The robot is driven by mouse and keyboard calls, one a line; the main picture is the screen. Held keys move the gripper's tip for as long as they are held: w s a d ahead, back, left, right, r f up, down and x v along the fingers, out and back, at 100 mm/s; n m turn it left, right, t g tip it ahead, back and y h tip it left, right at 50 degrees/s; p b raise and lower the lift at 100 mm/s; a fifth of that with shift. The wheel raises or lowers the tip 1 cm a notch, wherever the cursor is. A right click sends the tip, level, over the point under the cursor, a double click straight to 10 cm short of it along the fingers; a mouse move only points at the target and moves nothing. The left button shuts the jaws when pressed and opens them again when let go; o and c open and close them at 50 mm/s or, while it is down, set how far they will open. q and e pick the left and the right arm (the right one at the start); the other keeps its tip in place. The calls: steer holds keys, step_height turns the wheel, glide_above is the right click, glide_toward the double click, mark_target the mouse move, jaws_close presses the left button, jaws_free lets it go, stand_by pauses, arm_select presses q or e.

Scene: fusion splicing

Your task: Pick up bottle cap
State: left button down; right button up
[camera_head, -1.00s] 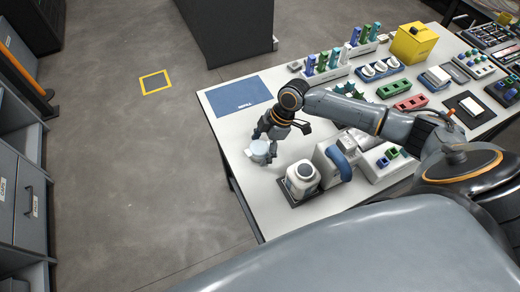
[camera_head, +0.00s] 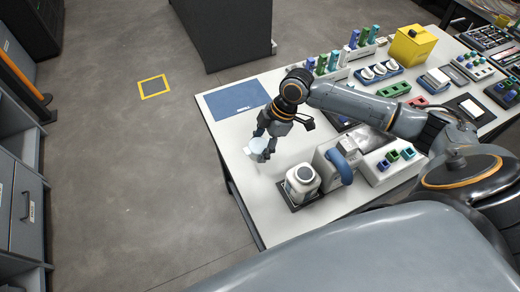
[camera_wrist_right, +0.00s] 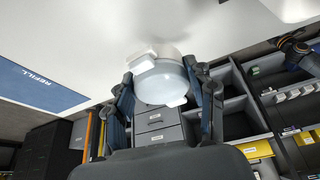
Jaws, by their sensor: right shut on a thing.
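The bottle cap (camera_head: 256,149) is a pale, whitish round piece near the table's left front edge. My right gripper (camera_head: 266,137) points down and is shut on it. In the right wrist view the cap (camera_wrist_right: 160,80) sits between the two dark fingers, with a small white tab on its side. Whether it touches the table cannot be told for sure. A white bottle (camera_head: 301,183) with a dark round top stands to the right of the gripper on a black tray (camera_head: 287,201). My left gripper is not in view.
A blue refill mat (camera_head: 236,100) lies behind the gripper. A white device with a blue part (camera_head: 341,166) stands right of the bottle. Green, blue and red parts and a yellow box (camera_head: 412,45) fill the table's right and back.

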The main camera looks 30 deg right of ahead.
steer(key=s+a+r+b, duration=0.1)
steer(key=s+a+r, duration=0.3)
steer(key=s+r, duration=0.4)
steer(key=s, duration=0.4)
steer(key=shift+a+r, duration=0.15)
steer(key=shift+r, duration=0.05)
